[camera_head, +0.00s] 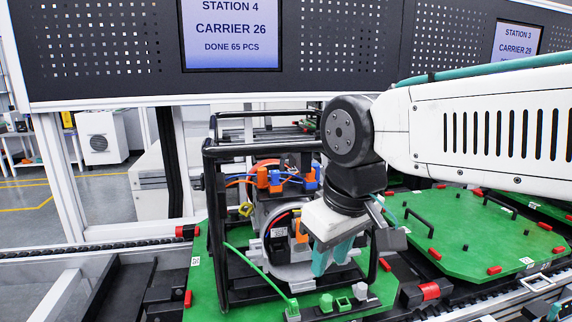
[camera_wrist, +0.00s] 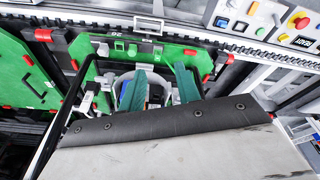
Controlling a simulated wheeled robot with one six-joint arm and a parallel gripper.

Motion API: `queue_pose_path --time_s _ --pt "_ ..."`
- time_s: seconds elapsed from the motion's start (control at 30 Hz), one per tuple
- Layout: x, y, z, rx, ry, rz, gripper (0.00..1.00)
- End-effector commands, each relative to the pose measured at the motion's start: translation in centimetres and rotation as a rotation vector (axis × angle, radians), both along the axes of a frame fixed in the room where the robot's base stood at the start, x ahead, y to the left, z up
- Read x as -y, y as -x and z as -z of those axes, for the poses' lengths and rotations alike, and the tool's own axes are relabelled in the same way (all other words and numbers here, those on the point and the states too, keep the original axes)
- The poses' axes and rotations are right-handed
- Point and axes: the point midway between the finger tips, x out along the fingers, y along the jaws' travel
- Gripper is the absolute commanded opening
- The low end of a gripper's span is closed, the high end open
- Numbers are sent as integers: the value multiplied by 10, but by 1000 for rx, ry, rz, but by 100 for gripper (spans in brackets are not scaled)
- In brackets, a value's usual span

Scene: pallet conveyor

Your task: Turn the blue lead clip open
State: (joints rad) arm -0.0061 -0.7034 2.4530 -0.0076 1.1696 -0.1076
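The blue lead clip (camera_head: 310,177) shows in the head view near the top of the motor-like unit, to the right of orange clips (camera_head: 268,178). I cannot tell its exact turn position. My gripper (camera_head: 330,266) points down in front of the unit, lower than the blue clip and slightly right of it. Its two teal fingers stand apart with nothing clearly held between them. The wrist view also shows the fingers apart, with a small patch of blue and orange between them, partly hidden by my gripper body.
A black tube frame (camera_head: 208,220) surrounds the unit on a green pallet (camera_head: 205,285). Green and grey clips (camera_head: 326,302) sit at the pallet's front edge. Another green pallet (camera_head: 465,235) lies to the right. Station screens (camera_head: 231,30) hang above. A button panel (camera_wrist: 265,20) shows in the wrist view.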

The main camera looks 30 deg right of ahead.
Motion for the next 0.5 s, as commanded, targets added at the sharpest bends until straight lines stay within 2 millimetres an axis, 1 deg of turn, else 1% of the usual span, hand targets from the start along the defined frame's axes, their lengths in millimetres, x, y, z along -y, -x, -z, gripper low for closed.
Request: queue_pose_path --time_s 0.03,0.07,0.1,0.17,0.2,0.3,0.37,0.4,0.47,0.5 --pt "-2 -28 -26 62 16 -64 33" --pt "-4 -46 -42 104 29 -111 33" --pt "-8 -70 -65 164 50 -178 33" --pt "-15 -107 -102 257 90 -282 33" --pt "-20 -131 -126 317 119 -346 33" --pt "-28 -180 -174 423 187 -466 33" --pt "-22 -201 -185 422 208 -483 33" --pt "-15 -213 -186 398 211 -478 33" --pt "1 -229 -182 341 207 -450 33" --pt "13 -238 -177 297 199 -427 33"
